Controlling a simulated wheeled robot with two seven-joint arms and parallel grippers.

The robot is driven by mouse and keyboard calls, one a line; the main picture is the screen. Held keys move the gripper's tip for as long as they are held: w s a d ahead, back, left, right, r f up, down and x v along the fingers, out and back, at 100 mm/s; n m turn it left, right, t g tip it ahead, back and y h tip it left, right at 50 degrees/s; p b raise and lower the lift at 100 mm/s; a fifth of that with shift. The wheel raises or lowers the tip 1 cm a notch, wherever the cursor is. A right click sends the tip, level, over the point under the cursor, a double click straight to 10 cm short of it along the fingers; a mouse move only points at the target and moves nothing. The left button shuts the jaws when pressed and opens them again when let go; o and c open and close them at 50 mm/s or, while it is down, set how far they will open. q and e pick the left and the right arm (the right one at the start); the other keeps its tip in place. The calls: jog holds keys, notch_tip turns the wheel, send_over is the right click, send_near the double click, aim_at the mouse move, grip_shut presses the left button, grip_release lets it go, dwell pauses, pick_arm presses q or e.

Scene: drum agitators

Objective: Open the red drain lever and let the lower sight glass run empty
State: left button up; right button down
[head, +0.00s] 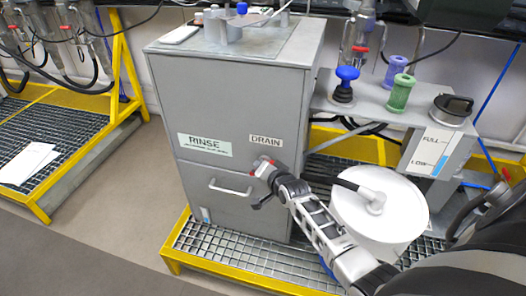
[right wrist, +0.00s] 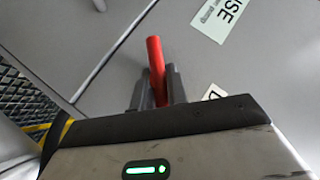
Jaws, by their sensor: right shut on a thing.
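The red drain lever (head: 261,160) is on the front of the grey cabinet (head: 250,100), below the DRAIN label (head: 266,140). In the right wrist view the red lever (right wrist: 156,62) stands between the dark fingers of my right gripper (right wrist: 156,85), its end sticking out past them. My right gripper (head: 264,172) is shut on it; its fingers partly hide the lever in the head view. A gauge marked FULL and LOW (head: 436,148) shows a blue band near LOW. A small blue-and-white strip (head: 205,214) is low on the cabinet's left front. My left gripper is not in view.
A white drum (head: 380,208) with a grey hose fitting stands right of the cabinet on a yellow-framed grating (head: 232,246). Above it a shelf holds a blue-knobbed part (head: 346,80) and green (head: 398,92) and purple spools (head: 395,68).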

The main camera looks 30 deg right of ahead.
jog(key=shift+a+r+n+g+h+p, duration=0.1)
jog(key=shift+r+n+g+h+p, duration=0.25)
jog(key=shift+g+p, duration=0.6)
jog(key=shift+f+n+g+h+p, duration=0.1)
jog(key=shift+n+g+h+p, duration=0.3)
jog(key=shift+p, duration=0.5)
jog(key=shift+w+f+n+g+h, duration=0.15)
jog(key=shift+n+g+h, duration=0.1)
jog(key=shift+n+g, duration=0.25)
jog(key=shift+f+n+g+h+b, duration=0.1)
jog(key=shift+n+g+h+b, duration=0.45)
jog(key=shift+g, duration=0.3)
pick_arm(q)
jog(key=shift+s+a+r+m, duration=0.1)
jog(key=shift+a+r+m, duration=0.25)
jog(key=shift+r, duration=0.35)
pick_arm(e)
jog(key=shift+g+h, duration=0.35)
jog(key=shift+g, duration=0.05)
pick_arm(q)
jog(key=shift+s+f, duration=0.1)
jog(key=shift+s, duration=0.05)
pick_arm(e)
jog(key=c, duration=1.4)
grip_release()
